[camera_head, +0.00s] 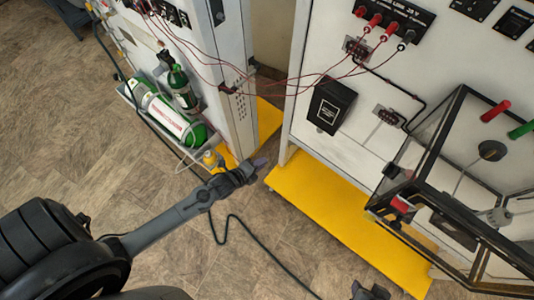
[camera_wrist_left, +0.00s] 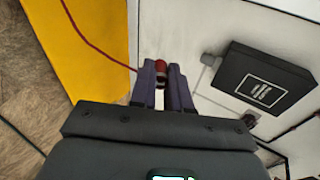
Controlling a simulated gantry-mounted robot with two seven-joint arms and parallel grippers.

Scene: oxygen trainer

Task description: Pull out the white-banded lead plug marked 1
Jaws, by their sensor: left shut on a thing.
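My left gripper (camera_head: 262,163) reaches in from the left and is in front of the gap between the two white cabinets. In the left wrist view its dark fingers (camera_wrist_left: 163,80) are shut on a small red plug (camera_wrist_left: 161,66), with a thin red lead (camera_wrist_left: 95,43) running to it. I cannot make out a white band or a number on this plug. My right gripper (camera_head: 370,291) is only partly visible at the bottom edge.
A black box (camera_head: 332,105) is on the right cabinet's face. Thin red leads (camera_head: 275,75) span the cabinet gap. A glass-walled frame (camera_head: 440,140) stands at right. Green cylinders (camera_head: 165,120) lie at the left cabinet. Yellow base plates (camera_head: 330,205) border open floor.

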